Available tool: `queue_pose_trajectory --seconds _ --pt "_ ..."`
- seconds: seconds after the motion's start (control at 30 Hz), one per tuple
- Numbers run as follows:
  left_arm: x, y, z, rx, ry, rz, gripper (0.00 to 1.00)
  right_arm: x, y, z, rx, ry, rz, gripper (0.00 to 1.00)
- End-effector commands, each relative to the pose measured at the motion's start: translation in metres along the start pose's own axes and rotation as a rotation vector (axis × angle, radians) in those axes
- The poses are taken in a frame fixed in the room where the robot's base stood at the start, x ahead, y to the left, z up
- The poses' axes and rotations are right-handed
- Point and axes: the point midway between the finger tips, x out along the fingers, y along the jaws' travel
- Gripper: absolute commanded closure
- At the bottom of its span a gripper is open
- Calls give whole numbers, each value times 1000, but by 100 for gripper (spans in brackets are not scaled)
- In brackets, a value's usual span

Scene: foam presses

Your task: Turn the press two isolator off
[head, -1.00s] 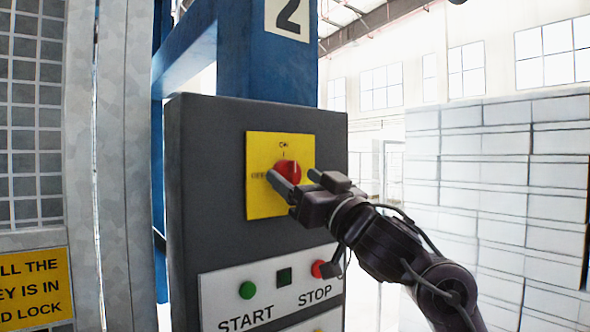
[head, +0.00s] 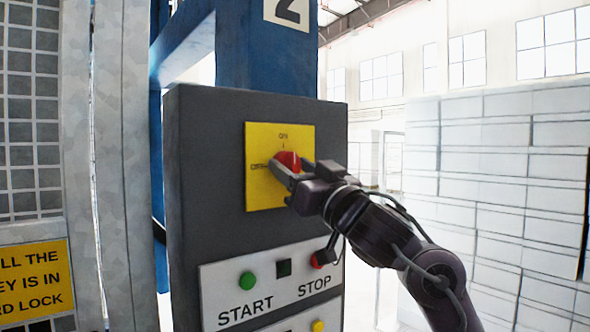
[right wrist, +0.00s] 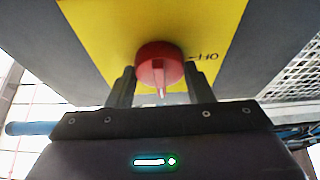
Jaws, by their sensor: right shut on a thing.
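The press two isolator is a red rotary knob (head: 287,161) on a yellow plate (head: 263,195), with ON marked above it and a partly covered OFF label on its left. My right gripper (head: 292,175) reaches in from the right and is shut on the knob, hiding part of it. In the right wrist view the red knob (right wrist: 159,62) sits between the two fingers (right wrist: 156,90). Its white line runs down toward the gripper, not toward the upside-down OFF label at the right. My left gripper is not in view.
The yellow plate is on a dark grey box (head: 208,190) on a blue column (head: 265,60). Just below the gripper is a white panel with a green START button (head: 247,280) and a red STOP button (head: 317,260). A mesh guard (head: 35,110) stands at left.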

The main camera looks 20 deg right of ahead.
Motion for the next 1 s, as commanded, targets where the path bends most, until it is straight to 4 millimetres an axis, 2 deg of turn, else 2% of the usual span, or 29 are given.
queue_pose_trajectory --seconds 0.27,1.0 --pt "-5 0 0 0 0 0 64 0 2 -1 -130 -1 -52 76" --pt "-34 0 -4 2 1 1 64 2 4 -4 -769 -1 -317 76"
